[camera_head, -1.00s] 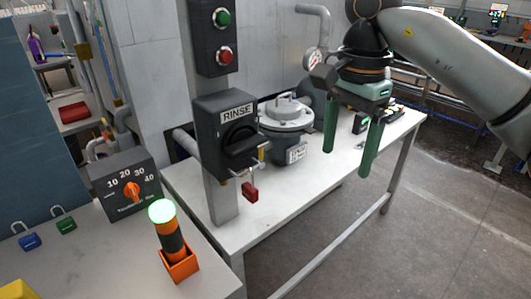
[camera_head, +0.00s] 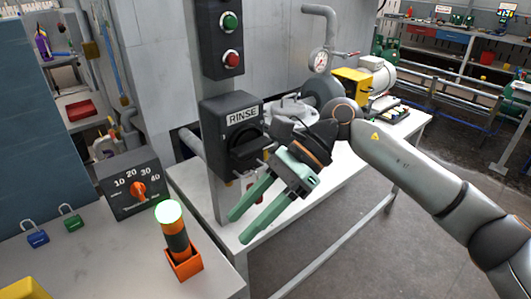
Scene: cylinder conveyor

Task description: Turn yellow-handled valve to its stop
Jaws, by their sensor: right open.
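I cannot clearly make out a yellow-handled valve in this view. A small brownish-yellow part (camera_head: 90,50) sits on the pipes at the upper left, but I cannot tell what it is. My right gripper (camera_head: 238,227) has green fingers, spread and empty. It points down and left, in front of the white table and just below right of the black RINSE switch box (camera_head: 222,138). It partly hides the red padlock at that box. My left gripper is not in view.
A grey box with an orange dial (camera_head: 138,189) and a lit beacon (camera_head: 172,235) stand on the left bench (camera_head: 110,270). Blue (camera_head: 37,238) and green (camera_head: 72,222) padlocks lie there. A yellow and grey pump unit (camera_head: 350,85) stands on the white table (camera_head: 410,130).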

